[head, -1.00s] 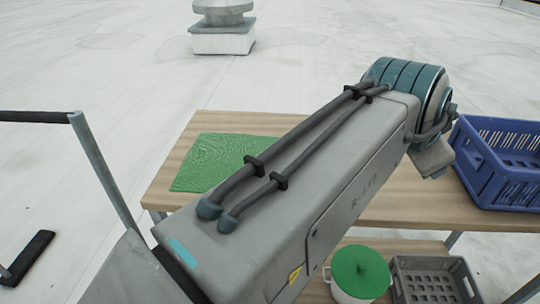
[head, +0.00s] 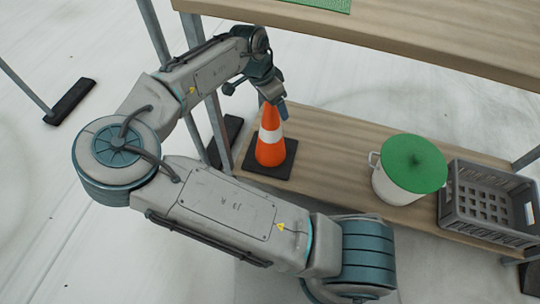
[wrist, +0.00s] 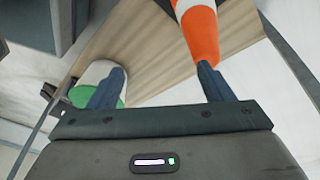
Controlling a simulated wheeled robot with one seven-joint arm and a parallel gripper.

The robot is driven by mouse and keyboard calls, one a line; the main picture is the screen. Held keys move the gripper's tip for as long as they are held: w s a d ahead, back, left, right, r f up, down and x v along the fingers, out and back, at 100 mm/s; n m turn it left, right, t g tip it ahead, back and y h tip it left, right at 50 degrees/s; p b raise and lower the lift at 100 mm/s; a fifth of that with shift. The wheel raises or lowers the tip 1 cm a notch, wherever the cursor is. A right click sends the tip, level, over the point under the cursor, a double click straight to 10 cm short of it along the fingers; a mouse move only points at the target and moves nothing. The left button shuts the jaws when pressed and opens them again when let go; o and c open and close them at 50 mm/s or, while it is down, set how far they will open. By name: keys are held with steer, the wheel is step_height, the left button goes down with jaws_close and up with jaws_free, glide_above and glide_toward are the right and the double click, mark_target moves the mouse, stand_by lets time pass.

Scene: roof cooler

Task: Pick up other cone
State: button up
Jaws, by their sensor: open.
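An orange and white traffic cone (head: 270,150) stands upright on its dark square base at the left end of the lower wooden shelf (head: 330,150). My gripper (head: 276,100) is at the cone's top in the head view, its fingers partly hidden. In the wrist view my gripper (wrist: 158,85) is open, with nothing between its two fingers. The cone (wrist: 197,35) shows there just beyond the right finger; I cannot tell whether they touch.
A white pot with a green lid (head: 413,164) stands right of the cone on the lower shelf, with a grey crate (head: 490,198) beside it. The upper tabletop (head: 420,38) overhangs behind, with a green mat (head: 325,3) on it. Metal legs (head: 217,125) stand close to my arm.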

mark_target(271, 109)
steer(key=w+f+y, duration=0.1)
steer(key=w, duration=0.1)
steer(key=w+y+b, duration=0.1)
steer(key=w, duration=0.1)
steer(key=w+f+y+b, duration=0.1)
steer(key=w, duration=0.1)
steer(key=shift+f+m+g, duration=0.3)
steer(key=shift+m, duration=0.1)
steer(key=f, duration=0.7)
steer(key=shift+w+a+f, duration=0.15)
steer(key=shift+w, duration=0.05)
jaws_close()
